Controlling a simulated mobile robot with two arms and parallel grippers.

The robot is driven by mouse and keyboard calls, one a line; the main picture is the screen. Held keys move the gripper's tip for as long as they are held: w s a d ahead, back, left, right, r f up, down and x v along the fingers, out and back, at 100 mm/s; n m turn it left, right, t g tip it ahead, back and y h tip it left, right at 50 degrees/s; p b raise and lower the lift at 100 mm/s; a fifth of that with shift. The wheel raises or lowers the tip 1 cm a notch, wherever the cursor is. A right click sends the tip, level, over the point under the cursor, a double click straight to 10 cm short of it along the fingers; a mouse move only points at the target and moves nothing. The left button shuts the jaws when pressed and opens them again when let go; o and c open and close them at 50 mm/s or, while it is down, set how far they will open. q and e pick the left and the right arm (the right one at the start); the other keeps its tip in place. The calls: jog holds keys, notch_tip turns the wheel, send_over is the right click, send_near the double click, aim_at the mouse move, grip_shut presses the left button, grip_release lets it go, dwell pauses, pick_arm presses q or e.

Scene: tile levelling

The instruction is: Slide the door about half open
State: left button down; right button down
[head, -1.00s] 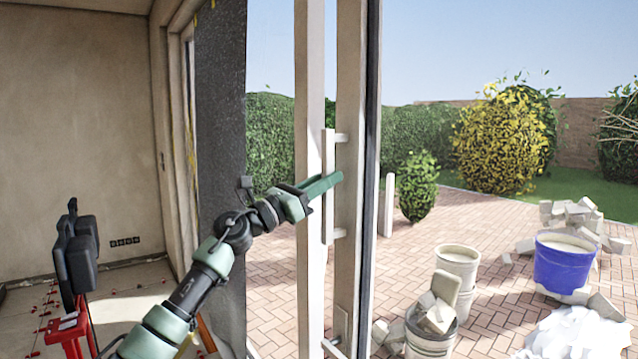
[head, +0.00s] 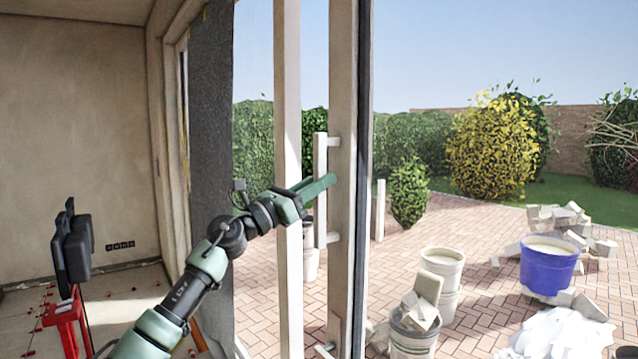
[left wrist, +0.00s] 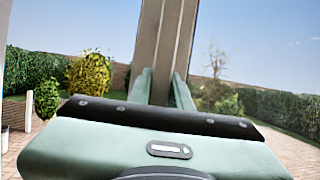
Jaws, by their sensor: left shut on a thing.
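The sliding door's pale upright stile (head: 343,90) stands in the middle of the head view, with a dark strip along its right edge. A pale vertical bar handle (head: 320,215) stands off it on two short mounts. My left gripper (head: 318,187) reaches in from the left at handle height, its green fingers shut on the bar. In the left wrist view the gripper's fingers (left wrist: 161,88) lie either side of a pale upright, and the gripper body hides the lower part. My right gripper is in neither view.
Another pale post (head: 287,100) stands left of the handle. A dark sheet (head: 211,120) hangs further left. A red stand (head: 66,325) with a black object is at lower left. Outside on the paving are a blue bucket (head: 548,270), pale buckets (head: 441,265) and rubble.

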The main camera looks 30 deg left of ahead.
pick_arm(q)
jog(key=c, duration=1.3)
grip_release()
jog(key=shift+r, duration=0.35)
jog(key=shift+d+f, duration=0.15)
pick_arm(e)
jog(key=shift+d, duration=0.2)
pick_arm(q)
jog(key=b+v, duration=0.4)
jog(key=v, duration=0.4)
jog(key=shift+b, duration=0.3)
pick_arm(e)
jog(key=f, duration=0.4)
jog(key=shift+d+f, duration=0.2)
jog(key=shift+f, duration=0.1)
